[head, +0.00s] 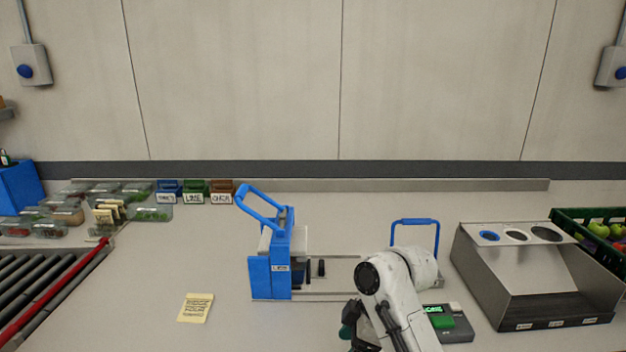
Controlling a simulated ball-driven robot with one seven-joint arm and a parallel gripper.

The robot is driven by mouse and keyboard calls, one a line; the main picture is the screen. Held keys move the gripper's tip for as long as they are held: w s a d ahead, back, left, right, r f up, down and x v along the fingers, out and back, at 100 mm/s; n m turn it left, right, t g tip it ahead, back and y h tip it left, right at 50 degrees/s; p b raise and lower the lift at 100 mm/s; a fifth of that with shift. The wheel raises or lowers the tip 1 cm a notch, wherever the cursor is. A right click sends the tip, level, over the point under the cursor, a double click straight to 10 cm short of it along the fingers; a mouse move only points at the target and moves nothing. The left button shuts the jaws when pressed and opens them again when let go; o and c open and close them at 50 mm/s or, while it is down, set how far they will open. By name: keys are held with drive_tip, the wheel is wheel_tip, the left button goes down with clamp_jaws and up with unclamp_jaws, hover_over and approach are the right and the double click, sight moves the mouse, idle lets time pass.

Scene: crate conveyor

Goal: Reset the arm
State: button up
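My white arm (398,290) rises from the bottom edge of the head view, right of centre, and is bent at a dark round joint. A dark part at its lower left, at the bottom edge, looks like my gripper (350,330). It is mostly hidden and cut off, so I cannot see its fingers or whether it holds anything. The arm stands in front of a blue-handled slicer-like device (270,262) and covers part of its right end.
A yellow note (195,308) lies on the counter. Left are a roller conveyor (40,290), clear food boxes (152,213) and small labelled bins (194,190). Right are a small device with a green display (452,325), a metal chute (535,272) and a green crate (590,214).

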drive_tip(key=s+d+f+m+t+h, duration=0.1)
drive_tip(key=s+d+f+m, duration=0.35)
drive_tip(key=s+f, duration=0.3)
drive_tip(key=s+d+f+m, duration=0.4)
drive_tip(key=s+f+m, duration=0.15)
drive_tip(key=s, duration=0.35)
drive_tip(key=s+d+f+m+h, duration=0.1)
drive_tip(key=s+d+m+h, duration=0.1)
drive_tip(key=s+d, duration=0.4)
drive_tip(key=s+d+f+m+h, duration=0.1)
drive_tip(key=s+d+m, duration=0.4)
drive_tip(key=s, duration=0.8)
drive_tip(key=shift+s+d+f+h, duration=0.2)
drive_tip(key=shift+s+d+h, duration=0.2)
drive_tip(key=shift+d, duration=0.15)
drive_tip(key=shift+c, duration=0.4)
